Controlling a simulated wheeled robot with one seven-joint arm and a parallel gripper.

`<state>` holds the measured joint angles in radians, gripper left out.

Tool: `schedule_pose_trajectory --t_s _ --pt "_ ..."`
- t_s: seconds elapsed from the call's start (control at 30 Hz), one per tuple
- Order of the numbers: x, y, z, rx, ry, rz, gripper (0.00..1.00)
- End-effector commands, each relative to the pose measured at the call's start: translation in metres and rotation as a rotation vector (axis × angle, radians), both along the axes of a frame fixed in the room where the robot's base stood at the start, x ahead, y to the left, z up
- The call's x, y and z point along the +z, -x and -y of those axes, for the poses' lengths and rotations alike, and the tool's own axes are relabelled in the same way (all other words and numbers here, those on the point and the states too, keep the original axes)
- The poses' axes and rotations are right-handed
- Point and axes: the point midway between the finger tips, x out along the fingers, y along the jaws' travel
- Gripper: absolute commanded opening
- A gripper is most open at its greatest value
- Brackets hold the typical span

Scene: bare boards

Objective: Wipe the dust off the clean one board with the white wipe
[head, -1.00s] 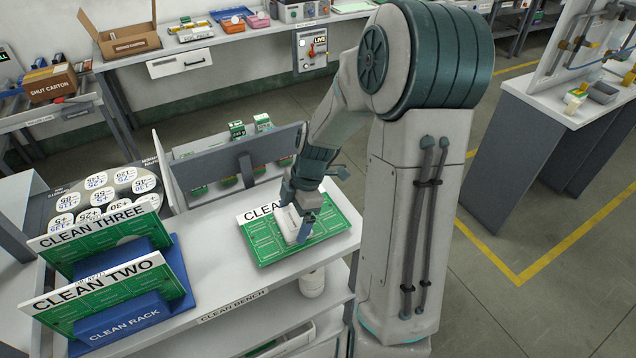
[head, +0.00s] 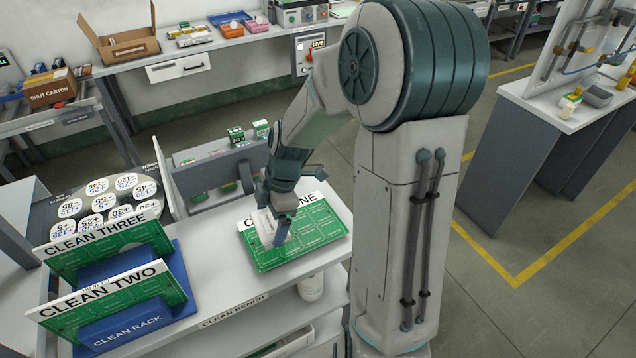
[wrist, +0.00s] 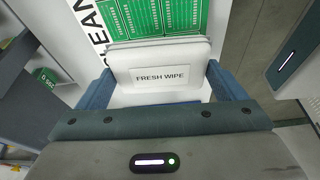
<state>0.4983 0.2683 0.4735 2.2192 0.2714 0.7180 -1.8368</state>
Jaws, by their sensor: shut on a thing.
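The green clean one board (head: 315,227), with a white label strip along its far edge, lies flat on the clean bench; part of its label is hidden by my gripper. My gripper (head: 274,229) points down over the board's left part and is shut on the white wipe (head: 266,224). The wipe appears to be on the board; exact contact is hard to tell. In the wrist view, the wipe (wrist: 160,58) reads "FRESH WIPE" and sits between my two fingers, with the green board (wrist: 158,18) beyond it. I cannot make out dust on the visible part of the board.
A blue clean rack (head: 130,325) holds the clean three (head: 110,250) and clean two (head: 120,295) boards at the bench's left. A grey upright panel (head: 215,172) stands behind. A tray of round labelled lids (head: 110,200) is at left. A white container (head: 311,288) stands on the shelf below.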

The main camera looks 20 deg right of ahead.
Motion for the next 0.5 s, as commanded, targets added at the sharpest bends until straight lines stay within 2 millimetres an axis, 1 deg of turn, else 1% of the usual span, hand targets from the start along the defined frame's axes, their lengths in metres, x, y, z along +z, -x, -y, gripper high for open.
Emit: schedule_pose_trajectory --t_s 0.03,0.2,0.33,0.5 --pt "0.009 0.0 -0.001 0.002 0.0 0.001 0.72" --pt "0.024 0.0 -0.003 0.006 0.0 0.0 0.72" --pt "0.031 0.0 -0.004 0.009 0.0 -0.001 0.72" --pt "0.035 0.0 -0.004 0.01 0.0 0.0 0.72"
